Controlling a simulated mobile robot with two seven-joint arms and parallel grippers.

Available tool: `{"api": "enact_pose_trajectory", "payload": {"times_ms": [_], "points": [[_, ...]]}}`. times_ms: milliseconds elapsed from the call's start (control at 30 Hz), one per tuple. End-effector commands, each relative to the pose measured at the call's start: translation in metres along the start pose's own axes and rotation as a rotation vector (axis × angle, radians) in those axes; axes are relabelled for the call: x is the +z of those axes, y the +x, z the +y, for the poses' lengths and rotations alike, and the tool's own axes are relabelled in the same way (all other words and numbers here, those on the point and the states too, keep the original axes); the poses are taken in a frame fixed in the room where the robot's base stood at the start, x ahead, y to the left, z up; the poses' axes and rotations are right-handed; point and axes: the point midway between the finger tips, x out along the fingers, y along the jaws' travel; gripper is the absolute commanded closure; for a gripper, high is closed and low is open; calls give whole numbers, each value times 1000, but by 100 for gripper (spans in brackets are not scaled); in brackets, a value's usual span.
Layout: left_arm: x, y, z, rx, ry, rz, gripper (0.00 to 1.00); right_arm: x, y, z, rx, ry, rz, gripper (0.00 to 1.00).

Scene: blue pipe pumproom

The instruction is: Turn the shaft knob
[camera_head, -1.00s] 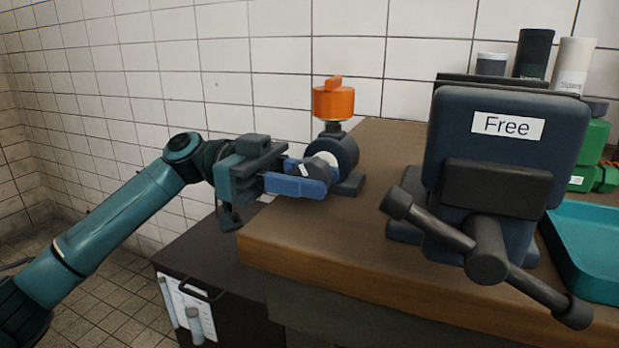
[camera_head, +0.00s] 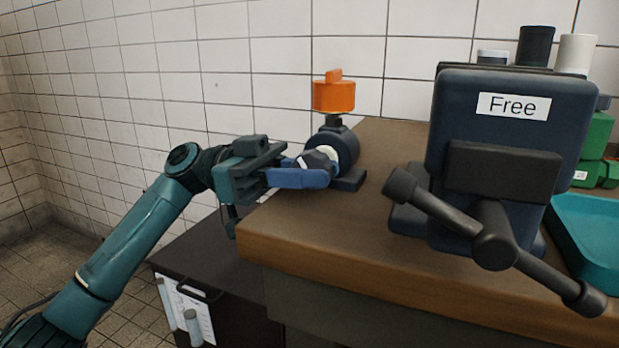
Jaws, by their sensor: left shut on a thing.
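A dark blue round housing (camera_head: 345,149) stands on a foot near the left corner of the wooden worktop. An orange cap (camera_head: 333,96) with a small raised grip sits on its top. A dark knob with angled faces and a pale patch (camera_head: 317,160) faces left from the housing; I take it to be the shaft knob. My left gripper (camera_head: 311,168) comes in from the left, its blue fingers shut on this knob. The near finger hides the knob's lower part, and the far finger is mostly hidden. My right gripper is not in view.
A large dark blue box labelled "Free" (camera_head: 513,105) with a long bar handle (camera_head: 493,235) stands to the right. Behind it are cylinders (camera_head: 535,47) and green boxes (camera_head: 597,137). A teal tray (camera_head: 590,235) is at far right. The worktop's middle (camera_head: 375,205) is clear.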

Motion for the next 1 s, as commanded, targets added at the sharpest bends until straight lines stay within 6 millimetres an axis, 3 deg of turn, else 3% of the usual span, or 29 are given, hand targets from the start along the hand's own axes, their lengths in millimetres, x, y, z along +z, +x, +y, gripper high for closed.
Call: {"api": "enact_pose_trajectory", "payload": {"times_ms": [267,300,533,833,1000], "points": [[0,0,0,-1,-2,1,100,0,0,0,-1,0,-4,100],[0,0,0,-1,-2,1,78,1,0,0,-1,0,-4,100],[0,0,0,-1,-2,1,59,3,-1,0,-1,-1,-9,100],[0,-3,0,-2,-2,0,58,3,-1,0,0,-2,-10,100],[-1,-25,-1,-6,-4,2,58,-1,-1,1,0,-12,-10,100]]}}
